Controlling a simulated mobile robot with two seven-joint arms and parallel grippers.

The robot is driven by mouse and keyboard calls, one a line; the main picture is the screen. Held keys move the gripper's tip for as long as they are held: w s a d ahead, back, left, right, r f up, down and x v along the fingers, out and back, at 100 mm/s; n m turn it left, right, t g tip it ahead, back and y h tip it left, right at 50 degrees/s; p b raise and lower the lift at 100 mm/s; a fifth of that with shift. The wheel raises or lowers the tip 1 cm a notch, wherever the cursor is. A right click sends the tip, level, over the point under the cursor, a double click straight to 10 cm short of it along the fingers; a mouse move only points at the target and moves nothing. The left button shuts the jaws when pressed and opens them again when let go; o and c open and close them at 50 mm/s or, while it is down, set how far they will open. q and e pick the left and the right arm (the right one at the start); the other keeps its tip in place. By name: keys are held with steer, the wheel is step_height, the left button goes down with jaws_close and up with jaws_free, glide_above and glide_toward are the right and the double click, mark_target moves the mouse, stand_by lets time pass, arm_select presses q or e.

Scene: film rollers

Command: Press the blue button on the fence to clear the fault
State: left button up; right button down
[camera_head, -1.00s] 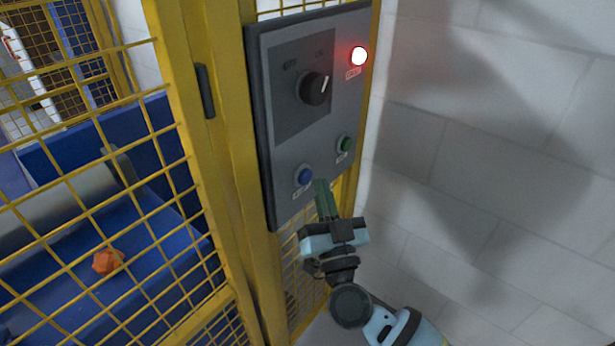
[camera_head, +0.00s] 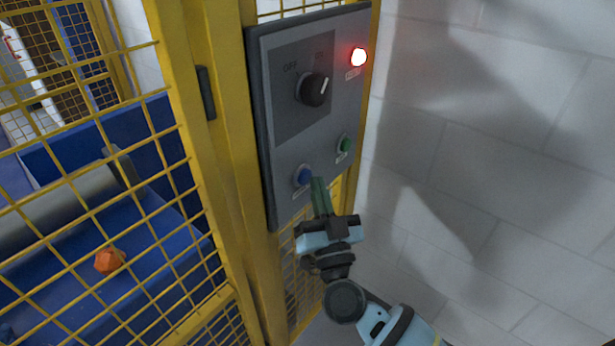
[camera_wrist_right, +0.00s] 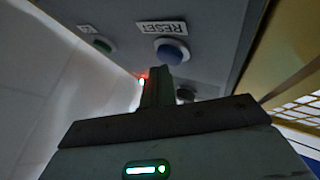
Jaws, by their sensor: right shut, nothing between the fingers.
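The blue button (camera_head: 303,176) sits low on the left of the grey control panel (camera_head: 290,155) on the yellow fence. In the right wrist view the blue button (camera_wrist_right: 172,50) shows beside a label reading RESET, just beyond the fingertips. My right gripper (camera_head: 317,181) is shut and empty, its tips just right of the blue button in the head view. I cannot tell whether the tips touch the panel. The right fingers also show in the wrist view (camera_wrist_right: 158,72). My left gripper is not in view.
The panel also carries a green button (camera_head: 345,145), a black rotary switch (camera_head: 315,89) and a lit red lamp (camera_head: 358,57). Yellow mesh fence (camera_head: 180,110) stands at left, with an orange lump (camera_head: 109,261) on the blue conveyor behind it. A pale block wall (camera_head: 500,150) is at right.

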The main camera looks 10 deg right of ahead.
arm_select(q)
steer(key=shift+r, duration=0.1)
arm_select(e)
steer(key=shift+w+a, duration=0.3)
steer(key=shift+w, duration=0.05)
stand_by(0.6)
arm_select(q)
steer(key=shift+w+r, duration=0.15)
arm_select(e)
steer(key=shift+s+d, duration=0.1)
arm_select(q)
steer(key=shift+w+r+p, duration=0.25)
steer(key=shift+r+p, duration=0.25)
steer(key=shift+p, duration=0.05)
arm_select(e)
steer(key=shift+s+d, duration=0.45)
steer(key=shift+s, duration=0.15)
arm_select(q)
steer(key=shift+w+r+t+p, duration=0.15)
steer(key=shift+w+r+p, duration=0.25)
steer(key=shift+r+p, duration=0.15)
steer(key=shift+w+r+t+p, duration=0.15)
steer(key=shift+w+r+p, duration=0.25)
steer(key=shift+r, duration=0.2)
arm_select(e)
steer(key=s+d, duration=0.1)
steer(key=s, duration=0.1)
steer(key=s+d, duration=0.2)
